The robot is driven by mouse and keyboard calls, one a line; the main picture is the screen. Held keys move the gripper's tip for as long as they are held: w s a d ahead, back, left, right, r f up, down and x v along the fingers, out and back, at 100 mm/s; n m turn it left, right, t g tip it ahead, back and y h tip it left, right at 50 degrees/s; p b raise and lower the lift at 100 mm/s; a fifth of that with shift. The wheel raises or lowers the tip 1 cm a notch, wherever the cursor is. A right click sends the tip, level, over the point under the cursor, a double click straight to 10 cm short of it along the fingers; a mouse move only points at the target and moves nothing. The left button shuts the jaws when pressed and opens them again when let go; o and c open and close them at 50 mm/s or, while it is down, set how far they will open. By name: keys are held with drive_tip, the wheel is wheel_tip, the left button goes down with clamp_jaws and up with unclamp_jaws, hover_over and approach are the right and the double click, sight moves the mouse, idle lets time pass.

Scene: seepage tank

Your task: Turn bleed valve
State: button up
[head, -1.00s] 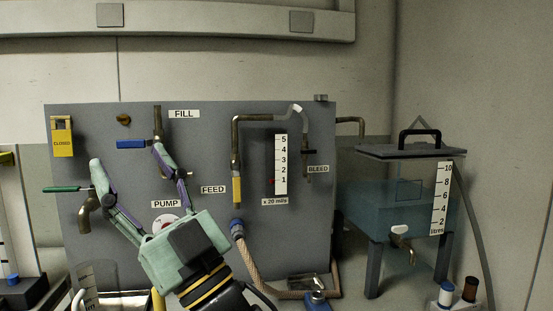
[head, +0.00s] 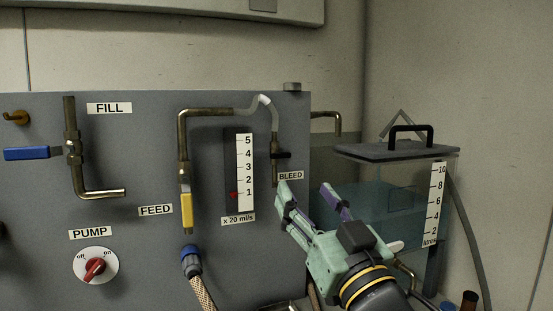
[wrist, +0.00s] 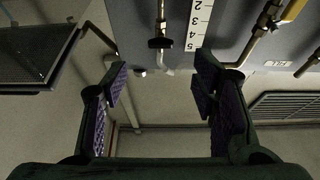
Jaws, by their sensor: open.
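The bleed valve is a small black handle (head: 281,154) on a thin brass pipe, just above the BLEED label (head: 290,175) near the panel's right edge. My gripper (head: 305,193) is open and empty, below and to the right of the handle, with its left finger just under the label. In the wrist view, which looks upside down, the black handle (wrist: 160,43) lies beyond the gap between my open fingers (wrist: 160,78), apart from them. No contact shows.
The flow scale (head: 244,172) and the yellow feed lever (head: 187,212) are left of my gripper. A clear tank with a black-handled lid (head: 395,151) stands close on the right. The red pump knob (head: 95,269) and blue fill lever (head: 27,153) are far left.

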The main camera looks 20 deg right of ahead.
sight(282, 157)
drive_tip(key=p+x, duration=0.1)
drive_tip(key=x, duration=0.2)
drive_tip(key=p+x, duration=0.1)
drive_tip(key=x, duration=0.2)
drive_tip(key=p+x, duration=0.1)
drive_tip(key=x, duration=0.2)
drive_tip(key=shift+a+r+p, duration=0.1)
drive_tip(key=shift+r+p, duration=0.2)
drive_tip(key=shift+w, duration=0.45)
drive_tip(key=c, duration=1.2)
drive_tip(key=shift+o, duration=0.2)
